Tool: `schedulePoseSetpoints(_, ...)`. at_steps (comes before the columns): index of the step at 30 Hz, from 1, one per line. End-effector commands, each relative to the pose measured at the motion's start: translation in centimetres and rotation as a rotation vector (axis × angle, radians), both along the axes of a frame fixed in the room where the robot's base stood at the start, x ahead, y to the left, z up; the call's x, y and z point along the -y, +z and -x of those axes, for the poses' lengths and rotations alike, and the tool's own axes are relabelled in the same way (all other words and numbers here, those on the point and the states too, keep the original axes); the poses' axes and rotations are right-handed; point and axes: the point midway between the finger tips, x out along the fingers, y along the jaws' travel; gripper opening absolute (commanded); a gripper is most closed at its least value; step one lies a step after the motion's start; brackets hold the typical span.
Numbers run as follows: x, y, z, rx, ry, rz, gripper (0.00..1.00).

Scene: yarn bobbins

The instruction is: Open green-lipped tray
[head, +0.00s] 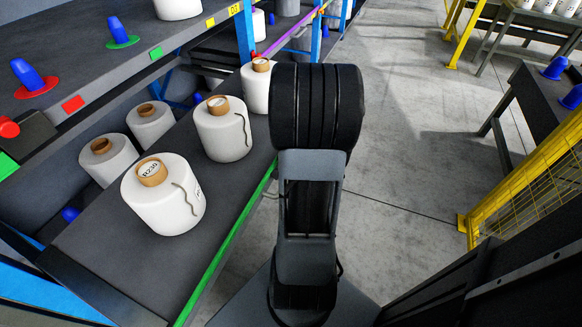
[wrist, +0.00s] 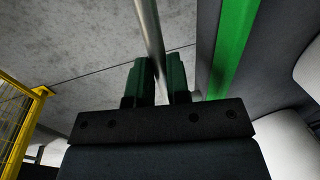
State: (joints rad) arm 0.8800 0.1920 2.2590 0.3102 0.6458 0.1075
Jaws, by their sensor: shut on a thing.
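The green-lipped tray is a dark grey deck with a bright green strip (head: 226,247) along its front edge. White yarn bobbins (head: 181,211) with brown cores stand on it. In the wrist view the green lip (wrist: 232,50) runs down the right side. My gripper (wrist: 160,78) has two dark green fingers shut on a round metal bar, the handle (wrist: 149,28), which lies alongside the lip with a small gap. In the head view my own arm hides the gripper and most of the handle.
An upper shelf (head: 110,68) holds blue cones on red and green discs. Blue posts (head: 245,35) frame the rack. Grey floor (head: 400,165) is open to the right of my arm. A yellow mesh guard (head: 535,175) and a dark table (head: 545,95) stand at the right.

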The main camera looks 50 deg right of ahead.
Motion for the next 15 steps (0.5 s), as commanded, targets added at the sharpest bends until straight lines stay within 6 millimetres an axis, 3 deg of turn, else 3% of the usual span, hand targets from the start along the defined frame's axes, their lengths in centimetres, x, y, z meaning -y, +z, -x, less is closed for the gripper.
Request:
schedulePoseSetpoints(5,0.0,-0.02,0.07,-0.001,0.001,0.0,0.0)
schedulePoseSetpoints(6,0.01,-0.02,0.07,-0.001,0.0,-0.001,0.18)
schedulePoseSetpoints(13,0.04,-0.02,0.05,-0.001,0.0,0.0,0.4)
schedulePoseSetpoints(15,0.04,-0.01,0.05,-0.001,-0.001,0.0,0.42)
